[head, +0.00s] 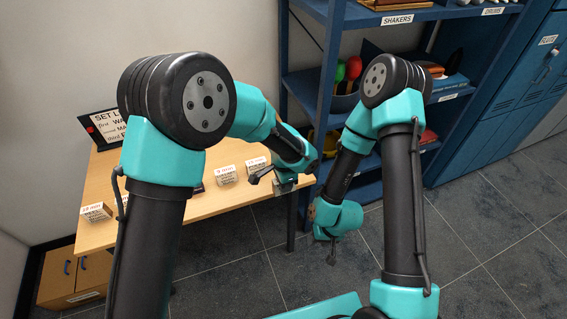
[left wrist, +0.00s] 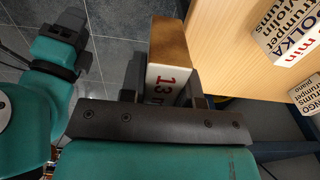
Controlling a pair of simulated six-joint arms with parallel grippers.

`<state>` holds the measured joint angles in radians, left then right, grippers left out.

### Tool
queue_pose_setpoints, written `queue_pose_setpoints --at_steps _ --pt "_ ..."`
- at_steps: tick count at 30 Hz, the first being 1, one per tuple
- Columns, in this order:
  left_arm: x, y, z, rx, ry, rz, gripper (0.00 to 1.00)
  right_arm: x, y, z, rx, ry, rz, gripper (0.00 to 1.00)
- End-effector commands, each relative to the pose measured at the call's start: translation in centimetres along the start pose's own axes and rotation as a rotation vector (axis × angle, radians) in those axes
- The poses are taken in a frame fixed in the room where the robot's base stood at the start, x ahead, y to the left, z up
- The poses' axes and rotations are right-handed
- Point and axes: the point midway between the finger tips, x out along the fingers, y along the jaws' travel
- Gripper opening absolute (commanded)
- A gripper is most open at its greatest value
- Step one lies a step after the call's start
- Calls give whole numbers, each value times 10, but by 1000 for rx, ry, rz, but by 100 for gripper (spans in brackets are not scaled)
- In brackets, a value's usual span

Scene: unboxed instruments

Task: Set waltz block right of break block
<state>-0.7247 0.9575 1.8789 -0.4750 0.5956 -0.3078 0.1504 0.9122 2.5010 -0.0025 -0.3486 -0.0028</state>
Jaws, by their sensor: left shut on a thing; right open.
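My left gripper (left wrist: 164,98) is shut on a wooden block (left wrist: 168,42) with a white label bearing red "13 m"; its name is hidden. In the head view my left gripper (head: 284,182) is at the table's right end, and the held block is hard to make out there. My right gripper (head: 332,250) is open and empty, off the table over the floor. Small labelled blocks stand on the table: a left one (head: 96,212), a middle one (head: 226,174) and a right one (head: 256,166). I cannot read which is waltz or break.
The wooden table (head: 232,200) has bare room along its front. A set list sign (head: 108,124) stands at its back left. In the left wrist view, a "POLKA" block (left wrist: 288,35) and another ending "NGO" (left wrist: 306,96) show. A blue shelf (head: 310,95) stands behind.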

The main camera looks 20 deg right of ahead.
Motion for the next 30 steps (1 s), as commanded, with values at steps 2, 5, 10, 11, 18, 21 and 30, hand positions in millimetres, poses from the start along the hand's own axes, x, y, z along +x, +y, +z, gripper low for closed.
queue_pose_setpoints --at_steps 2,5,10,11,18,21,30 --pt "1 -6 -2 -1 1 -1 5 0 0 0 0 0 0 43" --pt "3 -19 -8 -3 1 0 5 0 0 0 0 0 0 43" --pt "6 -48 -19 -3 1 -1 5 0 0 0 0 0 0 43" --pt "6 -53 -21 -3 2 -1 5 0 0 0 0 0 0 43" --pt "10 -90 -36 -2 1 -1 5 0 0 0 0 0 0 43" --pt "11 -104 -42 -3 1 0 5 0 0 0 0 0 0 43" --pt "15 -138 -56 -1 0 0 5 0 0 0 0 0 0 43"
